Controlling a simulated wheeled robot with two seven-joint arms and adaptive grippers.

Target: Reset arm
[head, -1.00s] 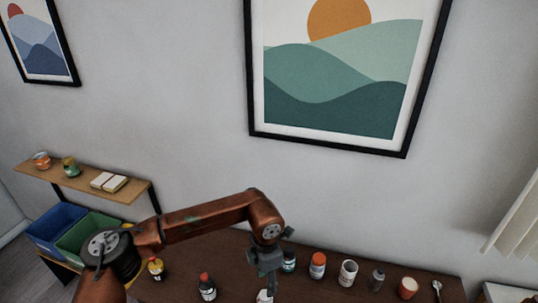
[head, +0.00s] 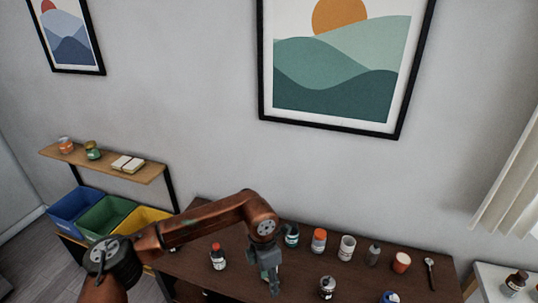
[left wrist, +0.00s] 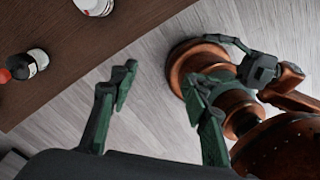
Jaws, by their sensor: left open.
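My left arm comes in from the left in the head view and bends down at its copper elbow. My left gripper (head: 271,283) hangs over the dark brown table, among the bottles. In the left wrist view its two green fingers (left wrist: 160,95) stand wide apart, with nothing between them, only floor behind. What seems to be my right gripper (left wrist: 250,68) shows at the right of that view, beside copper parts of my body. Its jaw state is unclear.
The table (head: 330,255) holds a red-capped bottle (head: 218,257), an orange-capped jar (head: 319,241), a white cup (head: 347,248), a spoon (head: 431,274) and other containers. Blue (head: 75,209), green (head: 107,217) and yellow (head: 143,222) bins stand left, below a shelf (head: 147,172).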

